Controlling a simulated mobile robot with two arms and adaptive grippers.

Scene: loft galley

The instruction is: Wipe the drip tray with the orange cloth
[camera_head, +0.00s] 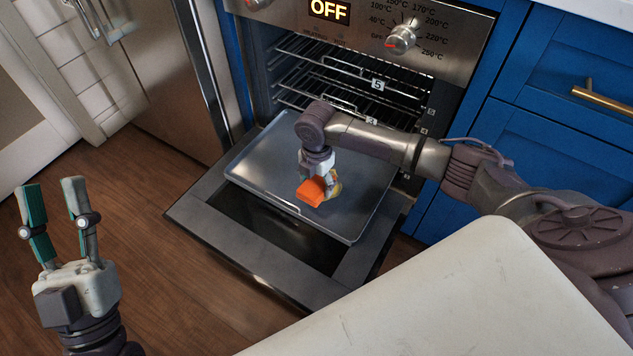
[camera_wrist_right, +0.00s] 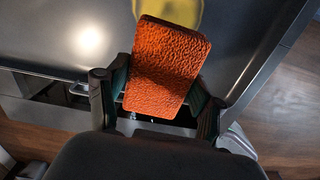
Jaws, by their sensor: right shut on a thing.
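The drip tray (camera_head: 258,158) is a flat grey metal tray, pulled out of the oven above the lowered door. The orange cloth (camera_head: 311,191) is a small textured block, held by my right gripper (camera_head: 318,176) over the middle of the tray. In the right wrist view the cloth (camera_wrist_right: 165,65) sits between the two fingers. I cannot tell whether it touches the tray. A yellow patch (camera_wrist_right: 180,10) shows on the tray just beyond the cloth, partly hidden by it. My left gripper (camera_head: 53,188) is open and empty, away to the left above the floor.
The oven door (camera_head: 235,248) is open under the tray. Wire racks (camera_head: 335,60) are inside the oven, and its display (camera_head: 329,11) reads OFF. Blue cabinets (camera_head: 560,130) stand at right, a steel fridge (camera_head: 165,85) at left. The wooden floor (camera_head: 160,275) at left is clear.

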